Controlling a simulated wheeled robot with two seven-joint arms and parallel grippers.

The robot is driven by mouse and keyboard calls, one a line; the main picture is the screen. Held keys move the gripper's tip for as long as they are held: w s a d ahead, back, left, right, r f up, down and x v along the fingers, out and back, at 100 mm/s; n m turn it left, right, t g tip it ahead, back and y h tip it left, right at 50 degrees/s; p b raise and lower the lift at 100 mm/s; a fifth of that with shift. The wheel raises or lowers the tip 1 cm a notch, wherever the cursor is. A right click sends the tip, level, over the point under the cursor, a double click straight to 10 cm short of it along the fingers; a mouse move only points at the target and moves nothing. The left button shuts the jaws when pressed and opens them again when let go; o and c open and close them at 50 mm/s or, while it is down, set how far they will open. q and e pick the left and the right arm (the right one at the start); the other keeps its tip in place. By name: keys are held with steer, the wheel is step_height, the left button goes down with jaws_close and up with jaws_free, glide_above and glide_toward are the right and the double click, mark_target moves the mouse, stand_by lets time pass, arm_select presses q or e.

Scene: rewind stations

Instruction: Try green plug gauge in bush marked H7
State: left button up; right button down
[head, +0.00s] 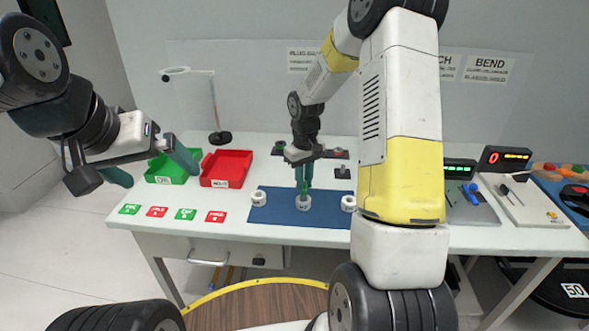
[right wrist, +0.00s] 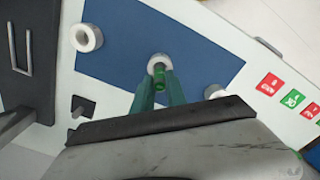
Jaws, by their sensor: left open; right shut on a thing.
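Three white ring-shaped bushes sit on a blue mat (head: 275,212). The middle bush (head: 303,204) carries a small dark mark that seems to read H7; the others are the left bush (head: 258,198) and the right bush (head: 348,203). My right gripper (head: 303,187) points down over the middle bush, shut on the green plug gauge (right wrist: 160,79). The gauge's end is at the mouth of the middle bush (right wrist: 158,60) in the right wrist view; I cannot tell whether it is inside.
A green tray (head: 152,178) and a red tray (head: 207,183) stand at the table's back left. Several red and green cards (head: 185,214) lie along the front left edge. A stand (head: 220,137) rises behind the trays. Displays (head: 504,158) are at the right.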

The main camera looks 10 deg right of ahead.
steer(key=shift+f, duration=0.75)
stand_by(0.9)
steer(key=shift+r, duration=3.05)
